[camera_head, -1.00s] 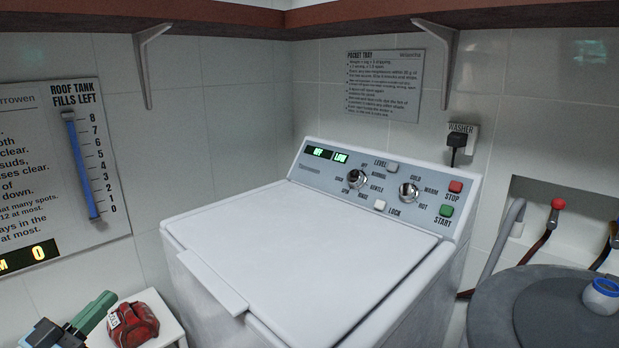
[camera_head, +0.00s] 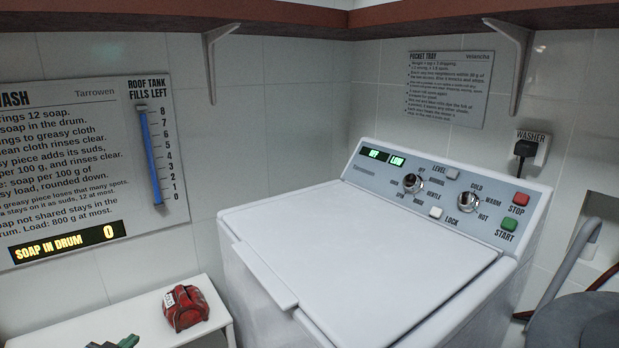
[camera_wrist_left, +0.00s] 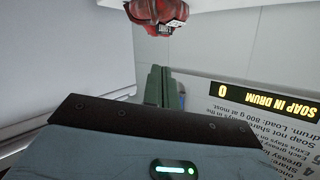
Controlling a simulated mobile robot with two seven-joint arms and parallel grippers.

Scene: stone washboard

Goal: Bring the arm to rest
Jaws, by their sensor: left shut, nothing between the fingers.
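My left gripper (camera_head: 122,342) shows only its green finger ends at the bottom edge of the head view, over or in front of the white bench. In the left wrist view its green fingers (camera_wrist_left: 158,86) are together with nothing between them. The rest of the left arm is below the head picture. My right gripper is in neither view.
A red bundle (camera_head: 186,308) with a white tag sits on the white bench (camera_head: 75,318), apart from the gripper; it also shows in the left wrist view (camera_wrist_left: 157,12). A closed white washer (camera_head: 365,255) stands to the right. A grey round lid (camera_head: 580,325) is at far right.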

